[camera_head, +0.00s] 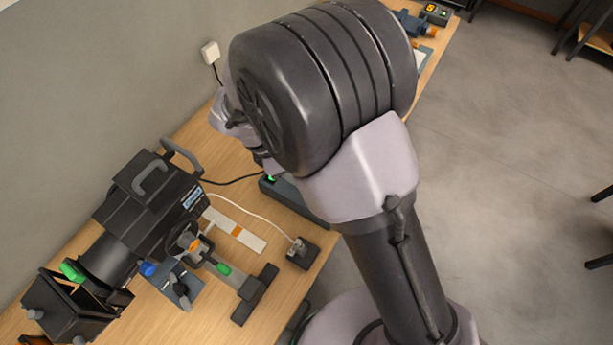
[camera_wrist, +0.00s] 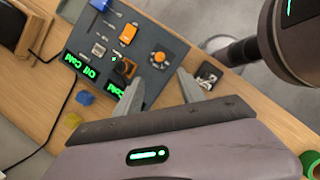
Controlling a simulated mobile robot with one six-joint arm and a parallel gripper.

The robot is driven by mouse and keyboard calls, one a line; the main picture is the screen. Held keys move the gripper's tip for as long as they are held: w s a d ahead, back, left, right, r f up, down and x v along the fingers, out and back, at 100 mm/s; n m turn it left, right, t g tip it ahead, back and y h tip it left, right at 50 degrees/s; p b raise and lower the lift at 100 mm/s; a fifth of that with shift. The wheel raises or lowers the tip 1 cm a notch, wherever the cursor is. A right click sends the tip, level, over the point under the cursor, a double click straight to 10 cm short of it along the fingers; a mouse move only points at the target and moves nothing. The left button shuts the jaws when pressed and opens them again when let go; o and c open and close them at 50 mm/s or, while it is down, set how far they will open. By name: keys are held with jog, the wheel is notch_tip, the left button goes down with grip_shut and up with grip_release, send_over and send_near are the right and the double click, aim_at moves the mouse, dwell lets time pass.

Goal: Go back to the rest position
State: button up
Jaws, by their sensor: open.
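My gripper (camera_wrist: 160,76) shows in the wrist view with its two fingers apart and nothing between them. The fingers are over the near edge of a dark control panel (camera_wrist: 163,34). The panel carries orange knobs and sliders, a blue part and green lit displays reading something like "Cold". I cannot tell whether the fingers touch it. In the head view my arm covers most of the panel; only a corner of what looks like it (camera_head: 293,200) shows. My gripper's fingers are not seen there.
A black stage lamp (camera_head: 150,205) with handles and open flaps lies on the wooden table (camera_head: 190,130) at left. A white cable runs to a small dark box (camera_head: 303,254). A wall socket (camera_head: 210,53) is at the back. Open floor (camera_head: 510,150) lies right.

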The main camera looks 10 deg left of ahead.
jog(key=shift+v, duration=1)
jog(key=d+r+m+y+b, duration=0.2)
jog(key=d+r+m+b, duration=0.1)
jog(key=d+m+b, duration=0.55)
jog(key=s+d+f+m+t+y+b, duration=0.1)
jog(key=s+d+m+t+y+b, duration=0.2)
jog(key=s+d+m+b, duration=0.8)
jog(key=s+d+m+y, duration=0.1)
jog(key=d+m, duration=0.2)
jog(key=m, duration=0.5)
jog(key=shift+s+t, duration=0.35)
jog(key=shift+t, duration=0.05)
